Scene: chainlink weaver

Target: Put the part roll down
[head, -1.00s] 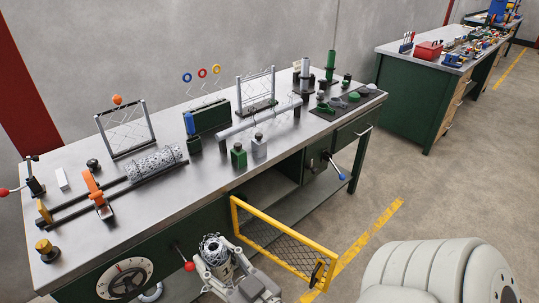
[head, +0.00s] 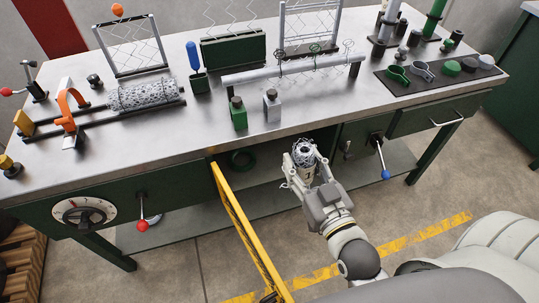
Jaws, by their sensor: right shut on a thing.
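The part roll (head: 303,150) is a small roll of silvery wire mesh, in the head view just in front of the workbench's front edge. My right gripper (head: 304,168) is shut on it, with a finger on either side. The roll appears roughly upright and stands above the jaws. Its lower part is hidden between the fingers. A larger mesh roll (head: 145,93) lies on dark rails at the left of the bench top (head: 200,125). My left gripper is not in view.
A yellow gate (head: 245,225) juts from the bench front, left of my right gripper. A green bottle (head: 238,115) and a grey bottle (head: 272,106) stand near the front edge.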

